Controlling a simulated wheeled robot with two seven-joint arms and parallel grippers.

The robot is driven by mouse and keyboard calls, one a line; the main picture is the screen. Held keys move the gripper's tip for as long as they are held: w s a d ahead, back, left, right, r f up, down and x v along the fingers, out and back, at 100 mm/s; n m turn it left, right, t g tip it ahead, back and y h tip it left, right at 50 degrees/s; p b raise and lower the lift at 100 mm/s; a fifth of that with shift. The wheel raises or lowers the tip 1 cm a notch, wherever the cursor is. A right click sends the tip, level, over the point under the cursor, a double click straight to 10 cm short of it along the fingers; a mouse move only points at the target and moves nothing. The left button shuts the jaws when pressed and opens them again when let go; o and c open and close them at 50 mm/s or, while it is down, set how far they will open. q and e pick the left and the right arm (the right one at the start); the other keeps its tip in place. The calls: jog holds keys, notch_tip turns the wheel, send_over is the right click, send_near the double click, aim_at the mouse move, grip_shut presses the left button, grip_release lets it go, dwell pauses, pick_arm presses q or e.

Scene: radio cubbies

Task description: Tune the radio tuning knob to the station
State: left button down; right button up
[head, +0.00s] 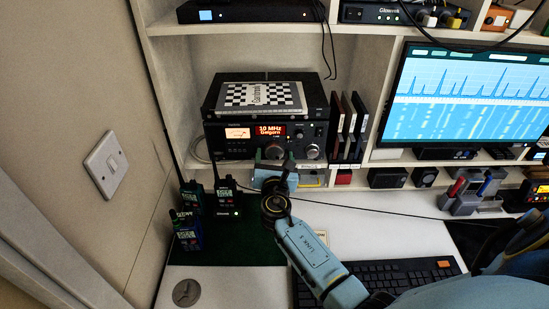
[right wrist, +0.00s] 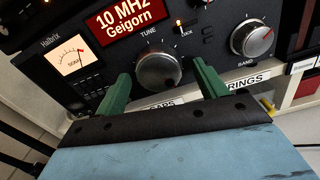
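The black radio (head: 222,140) stands in a cubby of the white shelf. Its red display (head: 271,132) reads "10 MHz Geigorn", and the display is large in the right wrist view (right wrist: 130,18). The round grey knob under the TUNE label (right wrist: 158,70) is in the middle of the right wrist view. My right gripper (right wrist: 161,72) is open, with one green finger on each side of the tuning knob and a gap visible at both sides. In the head view the right gripper (head: 274,162) partly covers this knob. My left gripper is not in view.
The BAND knob (right wrist: 252,38) is right of the tuning knob, and a small LOCK control (right wrist: 182,22) is above it. A checkered book (head: 262,95) lies on the radio. Several walkie-talkies (head: 225,196) stand on the green mat (head: 245,245). A keyboard (head: 405,273) lies at the front.

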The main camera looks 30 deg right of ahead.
jog(key=v, duration=1.3)
jog(key=shift+s, duration=0.2)
dwell(5.0)
